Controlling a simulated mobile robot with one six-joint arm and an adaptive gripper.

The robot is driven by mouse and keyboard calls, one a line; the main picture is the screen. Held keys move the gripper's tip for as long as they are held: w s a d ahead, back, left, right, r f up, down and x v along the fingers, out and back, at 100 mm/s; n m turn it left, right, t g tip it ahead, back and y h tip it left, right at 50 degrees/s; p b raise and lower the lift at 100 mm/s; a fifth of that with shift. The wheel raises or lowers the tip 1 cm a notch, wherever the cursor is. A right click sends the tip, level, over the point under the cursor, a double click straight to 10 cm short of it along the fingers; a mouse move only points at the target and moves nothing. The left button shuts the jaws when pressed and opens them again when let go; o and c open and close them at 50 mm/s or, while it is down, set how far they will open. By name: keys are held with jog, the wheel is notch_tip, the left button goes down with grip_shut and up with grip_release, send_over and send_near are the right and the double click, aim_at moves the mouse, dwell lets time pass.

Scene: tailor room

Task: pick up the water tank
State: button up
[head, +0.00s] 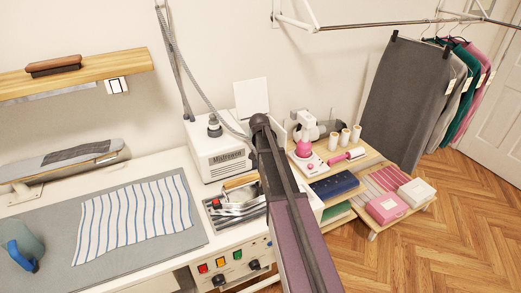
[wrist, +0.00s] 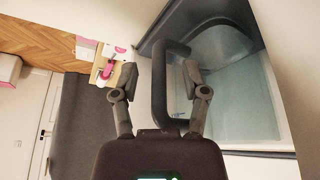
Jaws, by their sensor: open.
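The water tank (wrist: 245,95) fills the right of the wrist view. It is a pale blue, see-through box with a dark rim and a dark, thick loop handle (wrist: 159,90). My gripper (wrist: 160,78) is open. In the picture its two fingers lie on either side of the long bar of the handle, the right one over the gap between the bar and the tank. Whether the fingers touch the handle cannot be told. In the head view I cannot make out the tank, and my arm hides my gripper.
A white steam generator (head: 218,152) stands on the table beside my arm, with an iron (head: 238,202) in front. Clothes (head: 405,95) hang beyond.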

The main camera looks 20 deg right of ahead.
jog(key=shift+d+f, duration=0.1)
jog(key=shift+f, duration=0.1)
dwell(0.5)
grip_shut()
